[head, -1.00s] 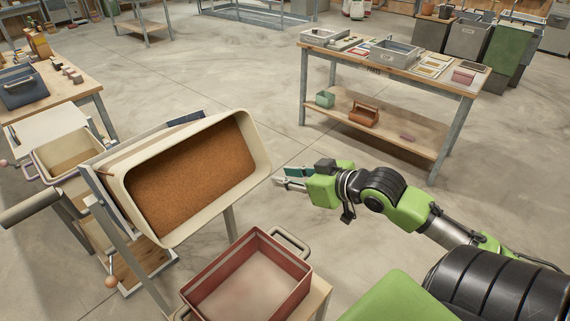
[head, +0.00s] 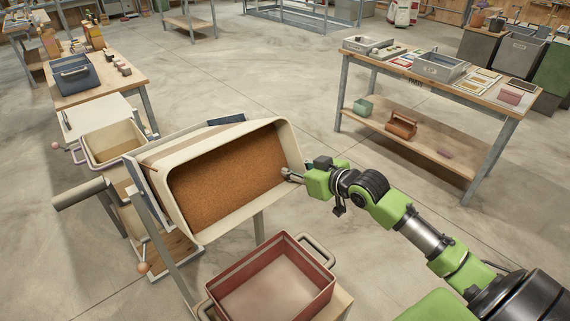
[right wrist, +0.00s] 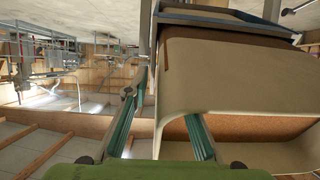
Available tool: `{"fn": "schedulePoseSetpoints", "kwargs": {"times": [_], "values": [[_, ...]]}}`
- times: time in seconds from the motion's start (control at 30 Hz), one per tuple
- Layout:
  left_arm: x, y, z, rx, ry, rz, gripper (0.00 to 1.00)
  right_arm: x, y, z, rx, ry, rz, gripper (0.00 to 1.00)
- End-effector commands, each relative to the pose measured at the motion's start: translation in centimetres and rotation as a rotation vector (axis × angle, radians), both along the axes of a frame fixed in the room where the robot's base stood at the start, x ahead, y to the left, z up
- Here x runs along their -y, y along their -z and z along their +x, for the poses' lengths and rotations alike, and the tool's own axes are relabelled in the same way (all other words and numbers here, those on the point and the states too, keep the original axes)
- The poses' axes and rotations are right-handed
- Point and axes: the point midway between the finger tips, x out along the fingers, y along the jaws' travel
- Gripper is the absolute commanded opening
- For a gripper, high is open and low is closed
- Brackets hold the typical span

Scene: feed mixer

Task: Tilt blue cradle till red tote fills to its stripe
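A cream bin (head: 180,218) of brown feed (head: 228,181) lies tilted on its stand, its mouth facing the red tote. A dark blue part, apparently of the cradle (head: 227,120), shows behind its top edge. The red tote (head: 327,293) stands below and to the right, with a paler band inside its wall; no brown feed shows in it. My right gripper (head: 290,176) is at the bin's right rim. In the right wrist view its fingers (right wrist: 165,115) are spread, with the bin's edge between them; contact is unclear. My left gripper is out of view.
A small cream tub (head: 113,145) and a grey bar (head: 80,194) are left of the bin. A workbench with trays (head: 440,66) stands at the back right, and a bench with a blue box (head: 76,75) at the back left. Open floor lies between.

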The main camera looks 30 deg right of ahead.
Motion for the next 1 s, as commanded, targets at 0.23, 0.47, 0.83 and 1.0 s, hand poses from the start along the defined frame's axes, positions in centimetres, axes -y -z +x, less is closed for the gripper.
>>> {"fn": "schedulePoseSetpoints", "kwargs": {"times": [0.23,0.47,0.83,1.0], "values": [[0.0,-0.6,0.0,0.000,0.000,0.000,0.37,-0.5,0.9,2.3,0.002,0.000,0.001,0.24],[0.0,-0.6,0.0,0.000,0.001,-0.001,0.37,-0.5,1.1,2.6,0.000,0.000,-0.001,0.24],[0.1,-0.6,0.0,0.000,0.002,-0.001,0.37,-0.5,1.1,2.6,0.000,0.000,-0.001,0.00],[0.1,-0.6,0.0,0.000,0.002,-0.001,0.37,-0.5,1.1,2.6,0.000,0.000,-0.001,0.00]]}}
